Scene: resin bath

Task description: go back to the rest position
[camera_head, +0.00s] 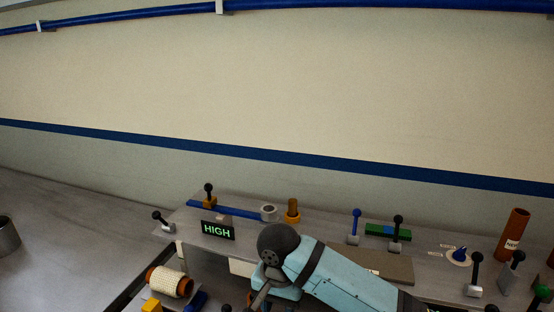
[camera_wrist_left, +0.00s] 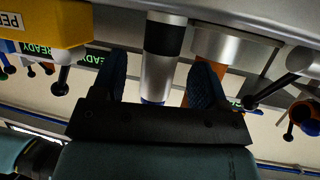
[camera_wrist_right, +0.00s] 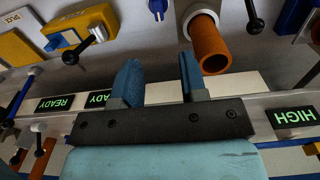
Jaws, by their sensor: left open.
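My left gripper (camera_wrist_left: 162,85) is open in the left wrist view. A silver cylinder with a black band (camera_wrist_left: 162,60) shows between its two blue fingers; I cannot tell whether it is within their reach or beyond them. My right gripper (camera_wrist_right: 160,78) is open in the right wrist view, with nothing gripped. An orange tube (camera_wrist_right: 210,50) in a grey ring lies beyond its right finger. In the head view one light blue arm of mine shows at the bottom, coming from the lower right; neither gripper's fingers can be made out there.
A bench carries a HIGH display (camera_head: 218,230), a white roll (camera_head: 170,282), a brown tube (camera_head: 514,232) and several knobbed levers, including a blue one (camera_head: 356,222). A yellow block (camera_wrist_left: 45,22) stands at the left wrist view's upper left.

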